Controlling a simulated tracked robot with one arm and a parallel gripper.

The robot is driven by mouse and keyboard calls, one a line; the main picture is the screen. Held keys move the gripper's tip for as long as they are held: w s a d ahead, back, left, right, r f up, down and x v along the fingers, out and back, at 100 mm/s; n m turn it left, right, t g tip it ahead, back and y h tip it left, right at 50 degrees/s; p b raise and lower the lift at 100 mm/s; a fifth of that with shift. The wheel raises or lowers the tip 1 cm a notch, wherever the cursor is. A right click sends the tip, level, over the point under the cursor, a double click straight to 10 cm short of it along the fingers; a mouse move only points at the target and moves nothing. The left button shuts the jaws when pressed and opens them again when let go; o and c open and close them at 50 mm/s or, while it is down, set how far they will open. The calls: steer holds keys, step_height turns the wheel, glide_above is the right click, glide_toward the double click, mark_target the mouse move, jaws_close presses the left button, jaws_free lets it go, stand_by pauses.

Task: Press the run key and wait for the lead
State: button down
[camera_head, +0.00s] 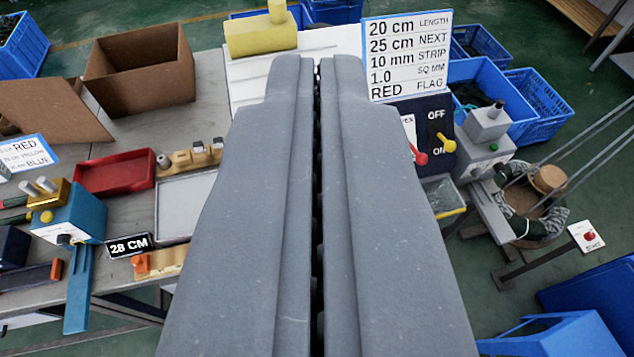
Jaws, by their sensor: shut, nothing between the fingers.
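My gripper (317,66) fills the middle of the view. Its two long grey fingers are shut, with only a thin dark seam between them and nothing held. The fingertips point at a white surface and a yellow block (262,34) at the back. To the right of the fingers is a dark panel (436,112) marked OFF and ON, with a red knob (421,159) and a yellow knob (448,145). A grey machine (487,128) with a small green spot stands beside it. I cannot tell which part is the run key. No lead can be made out; the fingers hide the middle.
A sign (407,52) lists 20 cm, 25 cm, 10 mm, 1.0 and RED. On the left bench are a cardboard box (139,75), red tray (114,173), grey tray (184,207), blue tool (71,213) and 28 CM label (129,246). Blue crates (541,97) and a stool-like stand (548,180) are right.

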steer(key=w+d+f+m+b, duration=0.15)
steer(key=w+d+f, duration=0.25)
steer(key=w+f, duration=0.55)
steer(key=w+d+f+m+b, duration=0.1)
steer(key=w+d+f+b, duration=0.25)
steer(key=w+f, duration=0.6)
steer(key=w+a+f+m+t+y+b, duration=0.1)
steer(key=a+f+y+b, duration=0.1)
steer(key=f, duration=1.1)
steer(key=w+a+f+m+t+y+b, duration=0.1)
steer(key=f+y, duration=0.3)
steer(key=f, duration=0.9)
steer(key=shift+w+a+b, duration=0.15)
steer(key=shift+a+b, duration=0.65)
steer(key=shift+a, duration=0.1)
steer(key=w+a+f, duration=0.1)
steer(key=w+f, duration=0.5)
steer(key=shift+a+b, duration=0.35)
steer(key=shift+b, duration=0.05)
